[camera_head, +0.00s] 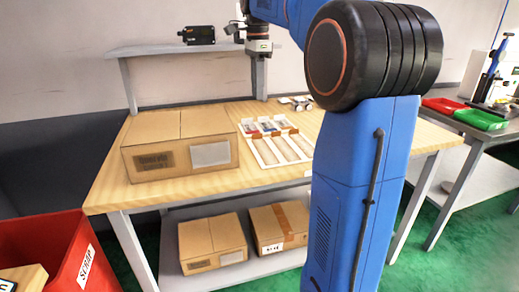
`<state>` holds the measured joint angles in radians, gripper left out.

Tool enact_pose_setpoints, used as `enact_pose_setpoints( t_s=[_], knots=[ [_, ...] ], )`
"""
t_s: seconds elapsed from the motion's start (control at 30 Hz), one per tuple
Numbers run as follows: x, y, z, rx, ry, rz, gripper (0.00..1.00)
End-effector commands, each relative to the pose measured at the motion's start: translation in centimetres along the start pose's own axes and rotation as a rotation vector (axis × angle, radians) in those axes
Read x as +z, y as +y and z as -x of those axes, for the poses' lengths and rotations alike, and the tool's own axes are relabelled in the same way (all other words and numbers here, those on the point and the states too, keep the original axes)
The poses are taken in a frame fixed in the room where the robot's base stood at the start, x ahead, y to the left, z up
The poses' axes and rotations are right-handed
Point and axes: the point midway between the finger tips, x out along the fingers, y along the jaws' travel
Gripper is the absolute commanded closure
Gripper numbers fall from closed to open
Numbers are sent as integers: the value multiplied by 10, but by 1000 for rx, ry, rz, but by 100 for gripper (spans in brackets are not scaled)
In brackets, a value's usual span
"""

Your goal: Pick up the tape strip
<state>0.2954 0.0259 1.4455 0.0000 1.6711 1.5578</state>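A brown tape strip (286,222) shows on the top of the right cardboard box on the lower shelf. I cannot tell whether it is loose or stuck down, or whether it is the strip named in the task. My gripper (259,47) hangs from my blue arm at the top middle, in front of the raised shelf and well above the table. It is small here, and its fingers cannot be made out clearly. I see nothing held in it.
A large closed carton (180,135) stands on the wooden table (120,197). A white divided tray (277,150) with small parts lies right of it. A red SCRAP bin (60,240) stands front left. My arm hides the table's right part.

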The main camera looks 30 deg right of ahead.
Motion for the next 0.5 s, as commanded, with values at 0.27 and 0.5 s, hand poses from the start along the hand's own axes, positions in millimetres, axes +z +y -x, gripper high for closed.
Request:
enact_pose_setpoints(
  t_s=[0.27,0.5],
  knots=[
    [0,1,-51,2,0,2,76],
    [0,0,-88,1,0,2,76]
  ],
)
